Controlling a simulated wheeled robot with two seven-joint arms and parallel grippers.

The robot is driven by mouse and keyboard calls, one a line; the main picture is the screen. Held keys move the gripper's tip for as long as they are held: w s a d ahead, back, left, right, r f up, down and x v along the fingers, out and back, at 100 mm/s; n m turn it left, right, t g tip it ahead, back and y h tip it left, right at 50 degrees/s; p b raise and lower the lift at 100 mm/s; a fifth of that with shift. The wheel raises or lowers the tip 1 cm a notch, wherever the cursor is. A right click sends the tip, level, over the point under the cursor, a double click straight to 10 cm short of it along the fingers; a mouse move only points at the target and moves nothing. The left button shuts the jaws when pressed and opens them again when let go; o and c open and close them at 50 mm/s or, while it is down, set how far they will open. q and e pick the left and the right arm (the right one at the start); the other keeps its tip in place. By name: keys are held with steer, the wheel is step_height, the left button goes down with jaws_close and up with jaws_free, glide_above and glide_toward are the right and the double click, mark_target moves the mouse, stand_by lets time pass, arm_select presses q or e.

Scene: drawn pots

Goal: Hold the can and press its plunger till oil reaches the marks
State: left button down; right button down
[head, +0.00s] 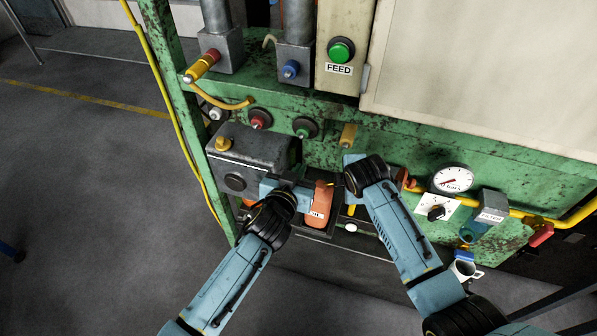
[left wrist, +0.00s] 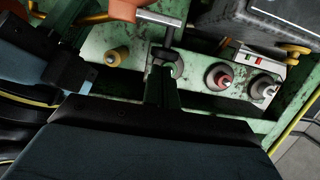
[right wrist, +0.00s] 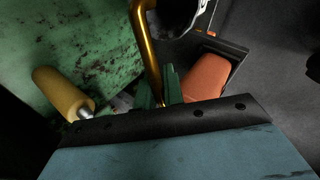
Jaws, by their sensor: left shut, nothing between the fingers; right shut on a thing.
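An orange can-like thing (head: 320,205) with a white label stands low in front of the green machine. An orange body in the right wrist view (right wrist: 205,78), in a dark tray, looks like the same thing. In the left wrist view an orange part (left wrist: 125,8) with a silver T-shaped rod (left wrist: 160,18) shows at the top; I cannot tell whether it is the plunger. My left gripper (head: 308,191) is shut and empty beside the orange thing. My right gripper (head: 350,172) is shut on a brass-coloured rod (right wrist: 146,45) that runs between its fingers. No oil or marks are readable.
A pressure gauge (head: 452,179), a dial (head: 437,212) and a glass-bodied unit (head: 477,227) sit to the right on the green machine. A grey box (head: 250,150) is close behind my left gripper. Open floor (head: 90,200) lies left.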

arm_select(q)
steer(key=shift+f, duration=0.2)
steer(key=shift+f, duration=0.95)
steer(key=shift+r, duration=0.1)
steer(key=s+a+r, duration=0.2)
steer(key=s+r, duration=0.4)
steer(key=s, duration=0.3)
steer(key=shift+s+a+r, duration=0.15)
steer(key=shift+a+r, duration=0.1)
stand_by(1.8)
